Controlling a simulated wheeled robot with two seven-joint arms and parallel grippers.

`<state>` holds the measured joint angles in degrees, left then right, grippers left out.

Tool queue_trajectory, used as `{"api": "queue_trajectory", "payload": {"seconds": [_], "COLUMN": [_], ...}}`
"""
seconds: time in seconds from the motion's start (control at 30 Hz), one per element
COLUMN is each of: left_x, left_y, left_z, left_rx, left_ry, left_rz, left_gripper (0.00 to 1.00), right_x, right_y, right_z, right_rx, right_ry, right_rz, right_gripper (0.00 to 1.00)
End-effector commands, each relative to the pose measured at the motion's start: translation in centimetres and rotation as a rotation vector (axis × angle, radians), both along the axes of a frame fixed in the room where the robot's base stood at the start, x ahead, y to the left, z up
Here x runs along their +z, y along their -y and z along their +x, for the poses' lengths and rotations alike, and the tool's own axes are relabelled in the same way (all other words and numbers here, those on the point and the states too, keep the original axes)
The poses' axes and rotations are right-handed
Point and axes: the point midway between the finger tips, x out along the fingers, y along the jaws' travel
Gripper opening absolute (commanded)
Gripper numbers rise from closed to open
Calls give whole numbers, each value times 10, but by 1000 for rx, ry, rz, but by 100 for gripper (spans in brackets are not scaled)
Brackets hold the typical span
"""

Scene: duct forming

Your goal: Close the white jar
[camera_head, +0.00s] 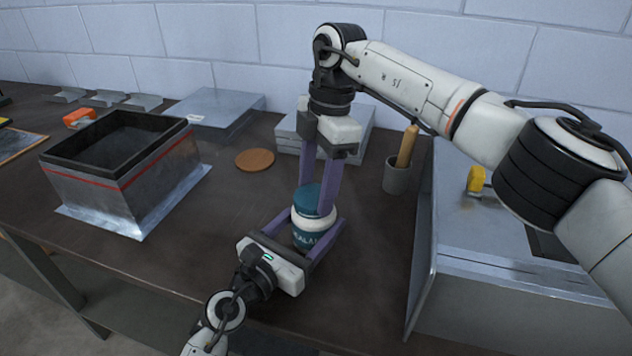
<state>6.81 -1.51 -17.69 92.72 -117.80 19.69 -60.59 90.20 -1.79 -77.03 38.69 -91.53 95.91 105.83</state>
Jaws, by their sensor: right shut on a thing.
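The white jar (314,226) with a teal label stands upright near the front middle of the table. The teal lid (307,197) is at the jar's mouth; I cannot tell whether it is fully seated. My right gripper (318,197) points down from above and is shut on the lid, one finger on each side. My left gripper (314,217) comes in low from the front with its fingers on both sides of the jar's body. Whether they press on the jar is not clear.
An open metal box (125,185) with a red stripe stands at the left. A round wooden disc (255,160) lies behind the jar. A grey cup (397,176) with a wooden-handled tool and a large metal unit (520,290) are at the right. Sheet metal pieces lie at the back.

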Motion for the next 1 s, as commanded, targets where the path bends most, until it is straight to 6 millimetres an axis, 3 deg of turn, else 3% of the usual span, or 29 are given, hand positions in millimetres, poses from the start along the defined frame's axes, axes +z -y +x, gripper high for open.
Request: {"api": "queue_trajectory", "payload": {"seconds": [0.17,0.53,0.7,0.97,1.0], "left_x": [0,0,0,0,0], "left_y": [0,0,0,0,0], "left_z": [0,0,0,0,0], "left_rx": [1,0,0,0,0], "left_ry": [1,0,0,-1,-1], "left_rz": [2,1,1,1,1], "left_gripper": [2,2,2,2,2], "right_x": [1,1,1,1,1], "right_y": [1,1,1,0,0], "right_z": [0,-3,-4,-3,-3], "right_rx": [-146,-748,-844,-848,-848], "right_ry": [3,2,2,2,2], "right_rz": [0,0,2,2,2], "right_gripper": [35,35,35,35,60]}}
